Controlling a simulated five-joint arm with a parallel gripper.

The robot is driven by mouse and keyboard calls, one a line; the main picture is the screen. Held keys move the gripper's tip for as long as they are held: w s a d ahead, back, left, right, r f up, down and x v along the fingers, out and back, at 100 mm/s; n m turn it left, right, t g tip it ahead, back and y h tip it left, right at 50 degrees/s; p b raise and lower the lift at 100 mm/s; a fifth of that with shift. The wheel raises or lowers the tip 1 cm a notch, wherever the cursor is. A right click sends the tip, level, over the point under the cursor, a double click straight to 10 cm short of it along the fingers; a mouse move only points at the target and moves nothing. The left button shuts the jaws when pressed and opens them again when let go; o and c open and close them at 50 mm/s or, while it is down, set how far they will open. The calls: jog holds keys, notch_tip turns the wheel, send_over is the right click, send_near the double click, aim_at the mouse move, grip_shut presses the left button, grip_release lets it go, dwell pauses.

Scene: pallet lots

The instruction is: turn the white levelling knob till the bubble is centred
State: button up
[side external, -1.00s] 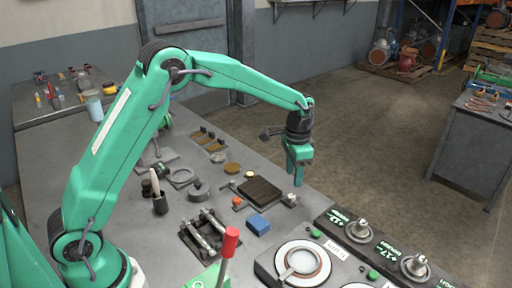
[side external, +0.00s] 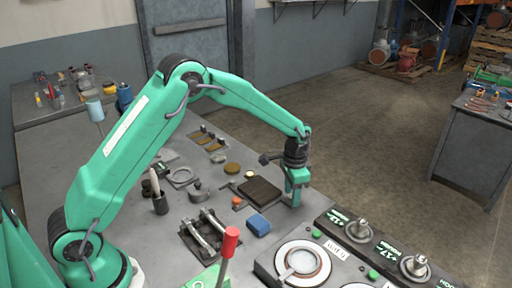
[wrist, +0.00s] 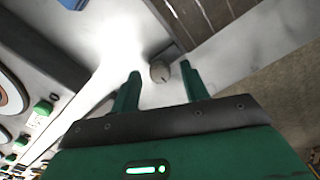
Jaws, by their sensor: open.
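The white levelling knob (wrist: 160,72) shows in the wrist view as a small round pale knob with a dark mark, at the corner of a brown slatted platform (wrist: 207,18). My gripper (wrist: 160,68) is open, with one green finger on each side of the knob. I see a gap at the left finger; the right finger is closer, and I cannot tell if it touches. In the side view my gripper (side external: 293,202) is low at the right corner of the dark platform (side external: 262,193) and hides the knob. I cannot make out the bubble.
A blue block (side external: 258,225) lies in front of the platform. An orange knob (side external: 236,201) is at its left. A round dial (side external: 303,262) and a dark panel with metal knobs (side external: 360,231) stand at the front right. A red-handled lever (side external: 230,241) rises in front.

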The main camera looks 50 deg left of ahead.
jog(key=shift+c, duration=0.3)
grip_shut()
jog(key=c, duration=0.9)
grip_release()
jog(key=shift+n, duration=0.4)
jog(key=n, duration=0.9)
jog(key=shift+r, duration=0.1)
jog(key=o, duration=1)
jog(key=shift+c, duration=0.2)
